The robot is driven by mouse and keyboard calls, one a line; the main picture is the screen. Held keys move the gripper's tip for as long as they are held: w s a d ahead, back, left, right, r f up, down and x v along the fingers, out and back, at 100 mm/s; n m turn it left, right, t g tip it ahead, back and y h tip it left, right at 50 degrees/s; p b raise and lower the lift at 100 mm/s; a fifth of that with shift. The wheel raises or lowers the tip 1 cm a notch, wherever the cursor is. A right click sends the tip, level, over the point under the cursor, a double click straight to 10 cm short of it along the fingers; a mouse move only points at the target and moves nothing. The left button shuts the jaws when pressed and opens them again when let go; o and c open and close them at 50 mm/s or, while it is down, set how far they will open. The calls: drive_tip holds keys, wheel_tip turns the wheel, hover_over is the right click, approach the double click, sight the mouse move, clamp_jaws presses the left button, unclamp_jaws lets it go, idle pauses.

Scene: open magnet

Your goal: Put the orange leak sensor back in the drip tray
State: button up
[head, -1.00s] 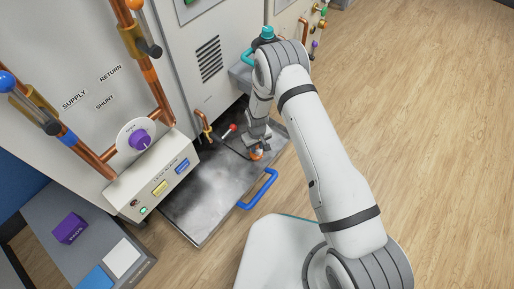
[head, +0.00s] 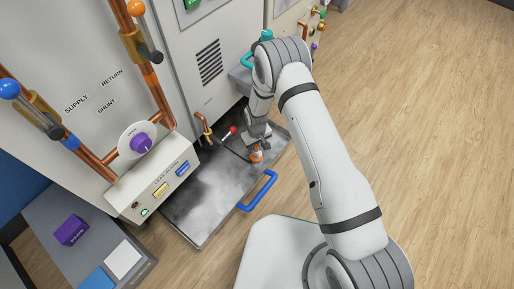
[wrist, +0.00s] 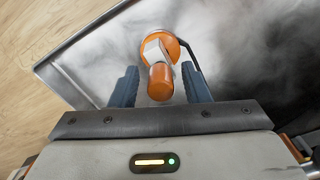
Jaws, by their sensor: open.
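The orange leak sensor (head: 257,156) sits on the floor of the metal drip tray (head: 200,205), near its right end. In the wrist view the sensor shows a round orange base, a pale block and an orange knob (wrist: 160,83). A dark cable runs from the base. My gripper (wrist: 160,80) is open, with one blue-grey finger on each side of the knob and visible gaps between. In the head view my gripper (head: 257,146) is right above the sensor and partly hides it.
A blue handle (head: 258,190) is on the tray's front edge. A red-tipped valve lever (head: 232,131) and copper pipe stand behind the tray. The leak alarm box (head: 155,185) is to the left. Wood floor is clear to the right.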

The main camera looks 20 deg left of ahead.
wheel_tip(320, 180, up, 10)
drive_tip(key=p, duration=0.3)
drive_tip(key=shift+f, duration=0.15)
drive_tip(key=shift+w+d+r, duration=0.15)
drive_tip(key=shift+r, duration=0.15)
drive_tip(key=d+r+m, duration=0.2)
drive_tip(key=d+r, duration=0.6)
drive_tip(key=r, duration=0.4)
drive_tip(key=d+r+m, duration=0.2)
drive_tip(key=d+r, duration=0.5)
drive_tip(key=r, duration=0.5)
drive_tip(key=s+d+r+m, duration=0.2)
drive_tip(key=s+d+r, duration=0.5)
drive_tip(key=s, duration=0.3)
drive_tip(key=s+d+r+m+t, duration=0.1)
drive_tip(key=s+d+r+m, duration=0.2)
drive_tip(key=s+d+r, duration=0.4)
drive_tip(key=s+d, duration=0.1)
drive_tip(key=s, duration=0.1)
drive_tip(key=shift+s+d+r, duration=0.35)
drive_tip(key=shift+r, duration=0.05)
drive_tip(key=shift+w, duration=0.1)
